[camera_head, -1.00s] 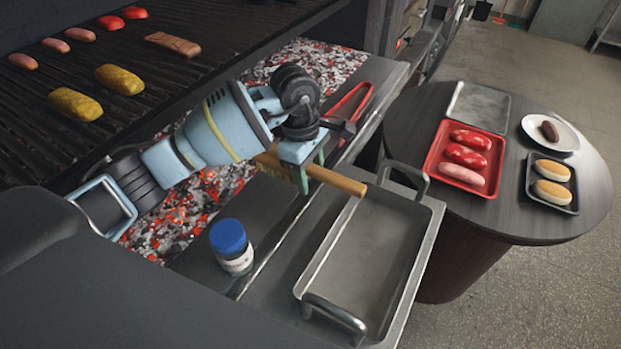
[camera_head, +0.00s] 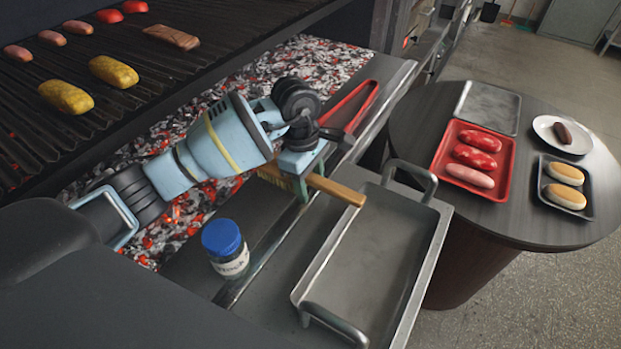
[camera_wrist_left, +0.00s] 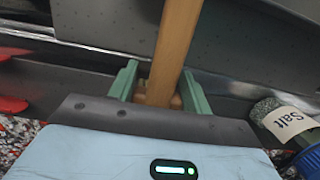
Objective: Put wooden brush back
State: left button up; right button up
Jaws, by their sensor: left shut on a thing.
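The wooden brush (camera_head: 335,190) has a light wooden handle and pale bristles. My left gripper (camera_head: 303,186) is shut on it, above the grey ledge in front of the coals. The handle points right, its end at the left rim of the metal tray in the head view. In the left wrist view the brush handle (camera_wrist_left: 176,50) runs up between the two green fingers of the left gripper (camera_wrist_left: 160,88). The bristle end is partly hidden behind the gripper. My right gripper is not in view.
A salt jar (camera_head: 226,248) with a blue lid stands on the ledge. Red tongs (camera_head: 350,104) lie behind the gripper. An empty metal tray (camera_head: 372,262) with handles is to the right. The round table (camera_head: 440,120) holds food trays. Glowing coals (camera_head: 330,62) and the grill (camera_head: 150,110) lie behind.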

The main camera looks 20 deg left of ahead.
pick_arm(q)
jog(key=o, duration=0.8)
jog(key=shift+o, duration=0.7)
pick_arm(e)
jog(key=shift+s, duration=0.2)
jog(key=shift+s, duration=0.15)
pick_arm(q)
jog(key=r+p, duration=0.1)
jog(key=r, duration=0.3)
jog(key=a+r+p, duration=0.1)
jog(key=r, duration=0.3)
jog(key=r+p, duration=0.2)
jog(key=r, duration=0.2)
jog(key=shift+w+a, duration=0.15)
jog(key=shift+a, duration=0.2)
jog(key=shift+r, duration=0.35)
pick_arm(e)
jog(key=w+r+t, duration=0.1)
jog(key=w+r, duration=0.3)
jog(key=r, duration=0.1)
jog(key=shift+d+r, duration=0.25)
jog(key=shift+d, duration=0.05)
